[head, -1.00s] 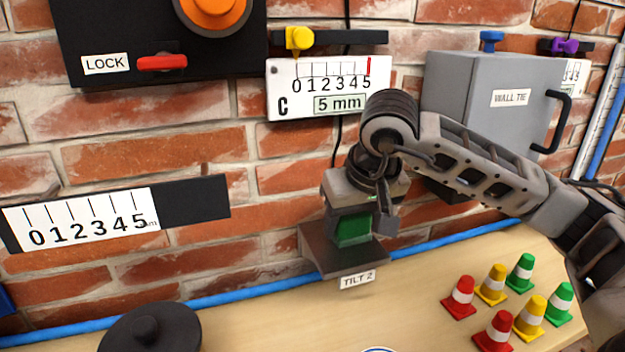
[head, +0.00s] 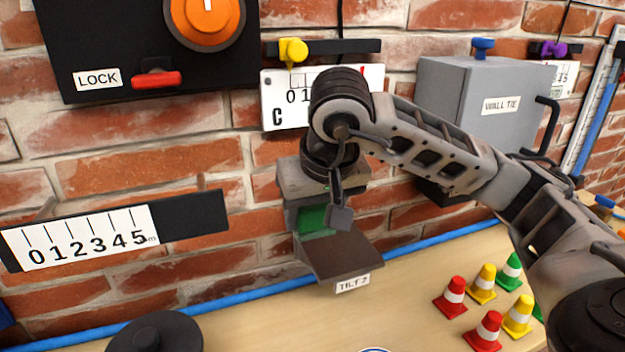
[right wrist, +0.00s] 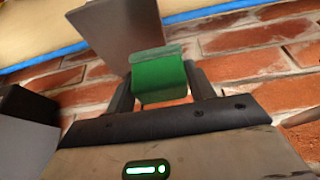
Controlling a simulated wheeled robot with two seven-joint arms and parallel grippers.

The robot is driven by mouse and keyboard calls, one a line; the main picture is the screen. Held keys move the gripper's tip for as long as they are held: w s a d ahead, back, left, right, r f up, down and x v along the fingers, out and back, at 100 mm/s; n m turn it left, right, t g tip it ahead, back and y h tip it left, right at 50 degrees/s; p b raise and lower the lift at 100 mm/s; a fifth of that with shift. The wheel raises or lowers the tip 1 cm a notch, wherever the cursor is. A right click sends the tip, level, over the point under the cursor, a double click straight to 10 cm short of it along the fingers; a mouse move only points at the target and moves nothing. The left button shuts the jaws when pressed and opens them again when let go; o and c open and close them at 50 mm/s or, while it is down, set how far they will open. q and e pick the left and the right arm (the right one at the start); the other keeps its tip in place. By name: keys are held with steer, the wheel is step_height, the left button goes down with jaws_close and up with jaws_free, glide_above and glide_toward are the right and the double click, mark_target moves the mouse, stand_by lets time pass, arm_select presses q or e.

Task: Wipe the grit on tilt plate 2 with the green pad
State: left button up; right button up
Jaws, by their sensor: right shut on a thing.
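The green pad (head: 313,221) is held in my right gripper (head: 322,215). The right wrist view shows the pad (right wrist: 160,78) between the two fingers of the gripper (right wrist: 160,88). Tilt plate 2 (head: 345,257) is a dark brown sloped plate on the brick wall, with a TILT 2 label on its front edge. The pad is at the plate's upper left part; whether it touches cannot be told. The plate (right wrist: 115,35) also shows beyond the pad in the right wrist view. No grit can be made out on the visible surface. My left gripper is not in view.
A grey WALL TIE box (head: 475,100) with a black handle is right of my arm. Several small cones (head: 452,297) stand on the wooden bench at right. A black LOCK panel (head: 120,40) and scale boards hang on the wall. A black round knob (head: 155,332) is at front left.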

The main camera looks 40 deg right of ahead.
steer(key=shift+r+p, duration=1.1)
steer(key=shift+r, duration=0.95)
